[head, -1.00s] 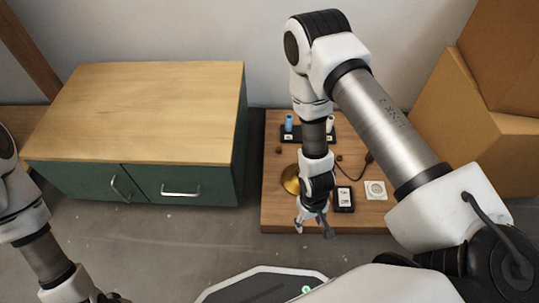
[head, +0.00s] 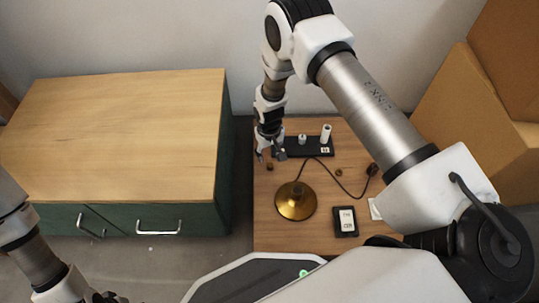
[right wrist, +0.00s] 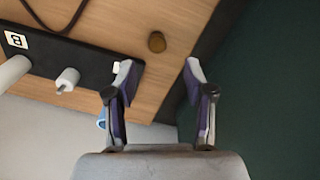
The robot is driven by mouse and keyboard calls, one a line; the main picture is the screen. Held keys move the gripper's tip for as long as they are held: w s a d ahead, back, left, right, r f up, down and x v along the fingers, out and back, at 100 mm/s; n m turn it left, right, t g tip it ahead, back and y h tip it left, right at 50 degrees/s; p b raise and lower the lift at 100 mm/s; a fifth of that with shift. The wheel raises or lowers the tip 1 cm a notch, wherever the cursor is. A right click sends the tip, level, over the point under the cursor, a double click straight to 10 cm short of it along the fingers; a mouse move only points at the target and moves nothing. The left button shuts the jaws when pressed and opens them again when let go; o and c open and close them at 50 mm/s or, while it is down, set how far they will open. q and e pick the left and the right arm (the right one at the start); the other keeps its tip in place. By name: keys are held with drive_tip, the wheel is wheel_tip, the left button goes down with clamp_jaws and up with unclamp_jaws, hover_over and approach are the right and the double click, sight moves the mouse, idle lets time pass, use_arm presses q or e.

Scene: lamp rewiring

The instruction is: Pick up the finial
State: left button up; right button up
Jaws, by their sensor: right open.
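A small dark brownish knob, probably the finial (head: 270,167), sits on the wooden table just in front of my right gripper (head: 269,154). In the right wrist view the knob (right wrist: 157,42) stands alone beyond my open, empty fingertips (right wrist: 160,68), roughly in line with the gap between them and not touched. A second small brownish knob (head: 338,172) lies farther right; I cannot tell for sure which is the finial. My left arm runs off the bottom left edge, with only a dark bit of its gripper (head: 107,297) showing.
A black rack (head: 311,150) with white posts stands close beside my right gripper. A brass lamp base (head: 296,200) with a cord and a black labelled box (head: 345,222) are nearer. A green cabinet (head: 170,217) stands left; cardboard boxes (head: 462,100) stand right.

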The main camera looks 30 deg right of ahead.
sight(270, 165)
drive_tip(key=f+b, duration=0.2)
drive_tip(key=f, duration=0.2)
drive_tip(key=f+b, duration=0.3)
drive_tip(key=shift+w+d+f, duration=0.1)
drive_tip(key=shift+d+f, duration=0.1)
drive_tip(key=shift+f, duration=0.15)
drive_tip(key=shift+r, duration=0.2)
drive_tip(key=c, duration=1)
